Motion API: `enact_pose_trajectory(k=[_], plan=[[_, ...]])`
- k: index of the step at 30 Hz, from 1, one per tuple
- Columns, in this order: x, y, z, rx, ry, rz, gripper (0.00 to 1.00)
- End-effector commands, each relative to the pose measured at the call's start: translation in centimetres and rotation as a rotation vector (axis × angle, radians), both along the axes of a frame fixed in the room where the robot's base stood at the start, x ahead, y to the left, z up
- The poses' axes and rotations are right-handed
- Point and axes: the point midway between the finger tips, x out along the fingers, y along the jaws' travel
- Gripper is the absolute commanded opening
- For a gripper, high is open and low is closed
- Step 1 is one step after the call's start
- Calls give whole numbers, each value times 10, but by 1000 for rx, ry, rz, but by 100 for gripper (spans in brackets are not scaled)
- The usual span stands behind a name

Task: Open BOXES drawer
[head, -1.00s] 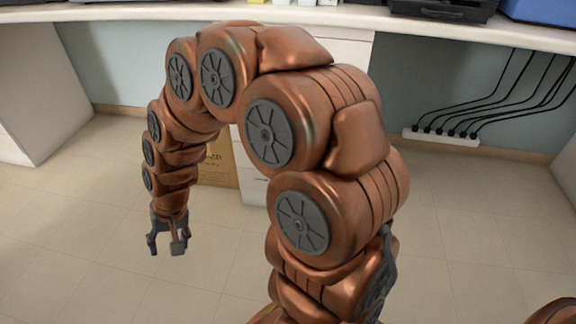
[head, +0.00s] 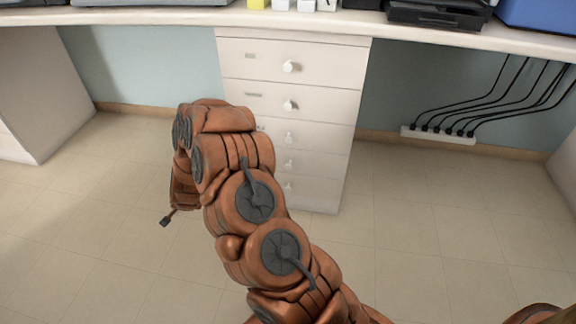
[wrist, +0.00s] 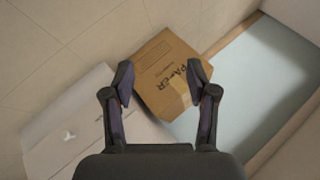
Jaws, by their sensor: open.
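A white drawer cabinet (head: 330,140) stands under the desk in the head view, with several closed drawers, each with a round white knob. The top drawer (head: 335,62) and second drawer (head: 335,103) have small labels, too small to read, so I cannot tell which is BOXES. My arm partly hides the lower drawers. My gripper (wrist: 160,80) is open and empty in the wrist view. In the head view it is mostly hidden, with one dark fingertip showing left of the cabinet. The cabinet front, with a knob (wrist: 68,135), is at the lower left in the wrist view.
A cardboard box marked PAPER (wrist: 165,68) lies beyond my fingers, beside the cabinet. A power strip with black cables (head: 438,135) is on the wall at right. The desktop (head: 180,17) overhangs the cabinet. Floor in front is clear.

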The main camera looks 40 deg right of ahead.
Motion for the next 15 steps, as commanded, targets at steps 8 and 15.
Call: enact_pose_trajectory(k=[8,15], plan=[[-5,-96,-52,-127,-110,-281,58],[-38,-185,-76,-293,-225,-479,58]])
